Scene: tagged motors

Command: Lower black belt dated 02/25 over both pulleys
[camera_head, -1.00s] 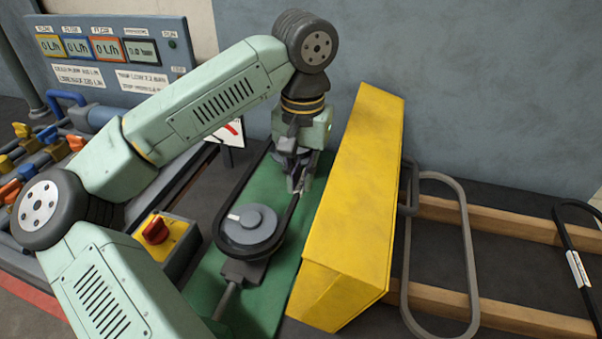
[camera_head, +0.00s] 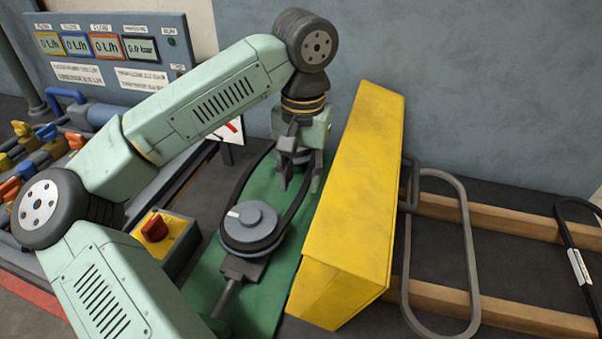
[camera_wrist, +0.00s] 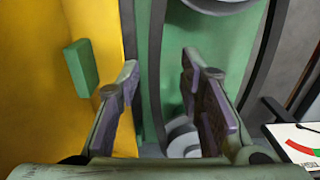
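A black belt (camera_head: 238,188) loops around the grey near pulley (camera_head: 254,216), and its two strands run back toward the far pulley. My gripper (camera_head: 300,178) is above the far end, its fingers apart and nothing between them. In the wrist view, my gripper (camera_wrist: 160,92) is open, with a belt strand (camera_wrist: 155,50) passing below between the fingers and another to the right. A pale round part (camera_wrist: 184,140), seemingly the far pulley, is partly hidden by a finger. I cannot tell how the belt sits there. No date tag shows on this belt.
A yellow guard (camera_head: 350,210) stands close on the right of the green base (camera_head: 210,280). A grey belt (camera_head: 468,250) and a black belt with a white tag (camera_head: 572,245) hang on the rack at right. A red-knobbed switch box (camera_head: 165,240) is at left.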

